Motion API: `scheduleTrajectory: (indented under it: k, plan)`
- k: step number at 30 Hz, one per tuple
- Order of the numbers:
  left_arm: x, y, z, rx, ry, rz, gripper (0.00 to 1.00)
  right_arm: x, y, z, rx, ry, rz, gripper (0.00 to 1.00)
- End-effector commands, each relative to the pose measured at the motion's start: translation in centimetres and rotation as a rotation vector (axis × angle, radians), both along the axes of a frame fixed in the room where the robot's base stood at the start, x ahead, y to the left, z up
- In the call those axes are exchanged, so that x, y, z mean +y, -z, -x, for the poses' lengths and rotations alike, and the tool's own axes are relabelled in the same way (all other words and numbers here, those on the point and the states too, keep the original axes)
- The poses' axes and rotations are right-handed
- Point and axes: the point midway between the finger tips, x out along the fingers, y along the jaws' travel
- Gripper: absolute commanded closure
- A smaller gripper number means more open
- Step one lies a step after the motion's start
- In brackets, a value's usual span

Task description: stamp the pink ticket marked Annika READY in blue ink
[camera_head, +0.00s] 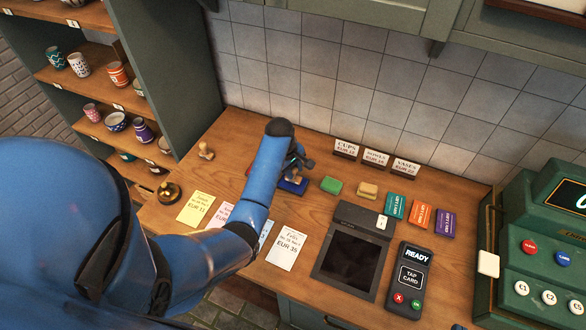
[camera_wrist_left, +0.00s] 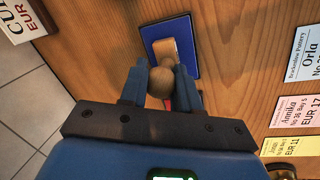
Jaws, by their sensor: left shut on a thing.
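The pink ticket marked Annika (camera_wrist_left: 298,110) lies flat on the wooden counter, between a yellow ticket (camera_wrist_left: 290,147) and a pale blue ticket marked Orla (camera_wrist_left: 305,58). In the head view my left arm partly covers the pink ticket (camera_head: 217,214). My left gripper (camera_head: 297,167) is shut on the round handle of a wooden stamp (camera_wrist_left: 163,84). The stamp is over the blue ink pad (camera_wrist_left: 188,30), which also shows under the gripper in the head view (camera_head: 292,187). I cannot tell if the stamp touches it. My right gripper is not in view.
A second wooden stamp (camera_head: 206,152) stands at the back left, and a brass bell (camera_head: 169,192) at the left edge. A green pad (camera_head: 331,185) and a tan block (camera_head: 368,190) lie right of the blue pad. A card reader (camera_head: 409,281) and a green till (camera_head: 535,255) stand at right.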

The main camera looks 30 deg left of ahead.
Motion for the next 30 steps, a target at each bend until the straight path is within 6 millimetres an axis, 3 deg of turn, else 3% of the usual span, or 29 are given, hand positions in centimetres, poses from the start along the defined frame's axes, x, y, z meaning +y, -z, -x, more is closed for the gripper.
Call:
scheduleTrajectory:
  k: [30]
  plan:
    - [0.00, 0.47, -0.02, 0.000, 0.000, 0.000, 0.88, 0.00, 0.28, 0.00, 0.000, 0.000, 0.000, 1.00]
